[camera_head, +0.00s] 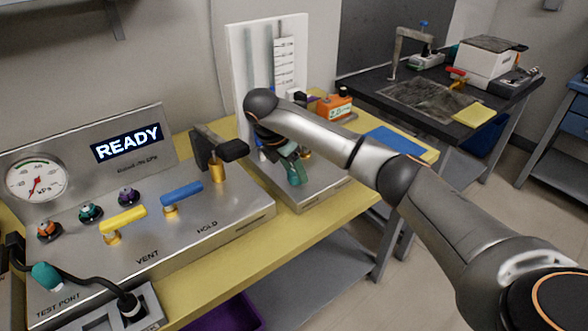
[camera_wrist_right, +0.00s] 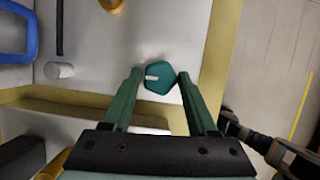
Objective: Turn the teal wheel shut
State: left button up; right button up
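The teal wheel is a faceted knob with a white mark on top, seen in the right wrist view (camera_wrist_right: 158,78). In the head view a teal part (camera_head: 294,177) shows just below my right gripper (camera_head: 288,153), partly covered by it. My right gripper also shows in the right wrist view (camera_wrist_right: 159,80), with its two green fingers on either side of the wheel. The right finger is very close to the wheel; I cannot tell if it touches. A small gap shows at the left finger. My left gripper is not in view.
A steel panel (camera_head: 240,215) with a READY display (camera_head: 127,144), a gauge (camera_head: 36,181), a yellow lever (camera_head: 123,219) and a blue lever (camera_head: 181,192) stands left of my right gripper. A dark handle (camera_head: 230,151) and a white upright board (camera_head: 238,60) are close by.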

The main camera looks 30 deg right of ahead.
jog(key=o, duration=0.3)
pick_arm(q)
jog(key=p, duration=0.1)
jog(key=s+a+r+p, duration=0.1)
jog(key=p, duration=0.1)
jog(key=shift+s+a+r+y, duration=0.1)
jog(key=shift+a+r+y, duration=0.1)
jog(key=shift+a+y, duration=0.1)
pick_arm(e)
jog(key=v, duration=1.2)
jog(key=shift+s+r, duration=0.1)
jog(key=shift+r, duration=0.2)
